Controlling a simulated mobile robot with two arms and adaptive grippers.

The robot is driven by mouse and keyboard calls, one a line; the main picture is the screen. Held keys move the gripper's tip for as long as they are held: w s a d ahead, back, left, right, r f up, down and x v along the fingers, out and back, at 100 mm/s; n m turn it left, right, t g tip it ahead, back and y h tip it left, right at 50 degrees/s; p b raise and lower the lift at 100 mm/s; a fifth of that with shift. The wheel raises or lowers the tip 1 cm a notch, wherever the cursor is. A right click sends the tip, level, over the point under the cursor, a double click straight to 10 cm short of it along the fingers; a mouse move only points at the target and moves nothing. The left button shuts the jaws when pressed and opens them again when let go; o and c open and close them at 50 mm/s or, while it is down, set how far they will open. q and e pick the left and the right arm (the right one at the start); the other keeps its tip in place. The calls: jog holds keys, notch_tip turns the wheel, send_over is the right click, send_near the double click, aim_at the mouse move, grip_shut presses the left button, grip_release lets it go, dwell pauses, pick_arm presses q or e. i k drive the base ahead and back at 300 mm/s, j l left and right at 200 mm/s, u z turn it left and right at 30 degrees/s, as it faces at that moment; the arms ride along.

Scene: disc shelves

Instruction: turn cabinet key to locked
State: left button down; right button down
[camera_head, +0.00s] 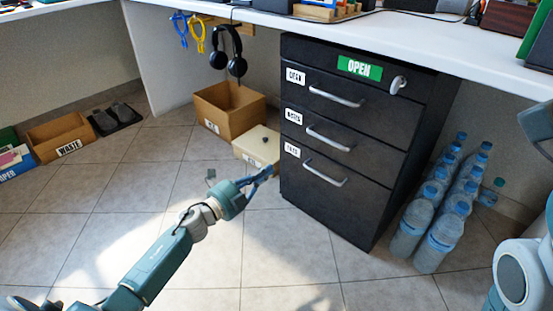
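The black cabinet (338,125) stands under the white desk, with three drawers shut. A pale key or lock piece (398,85) sticks out at the top right of its front. A green label reading OPEN (359,68) is on the top strip, left of the key. My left gripper (264,177) is low, in front of the cabinet's lower left side and well apart from the key. Its fingers are seen edge-on, so I cannot tell if they are open; nothing is visible in them. Parts of my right arm show at the right edge, but its gripper is out of view.
Several water bottles (440,235) stand on the floor right of the cabinet. A cardboard box (228,108) and a smaller cream-lidded box (258,143) stand left of it. The white desk (440,45) overhangs the cabinet. The tiled floor in front is clear.

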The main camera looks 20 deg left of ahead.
aim_at(396, 85)
jog(key=k+l, duration=0.3)
jog(key=k, duration=0.15)
jog(key=k+l, duration=0.3)
jog(key=k, duration=0.15)
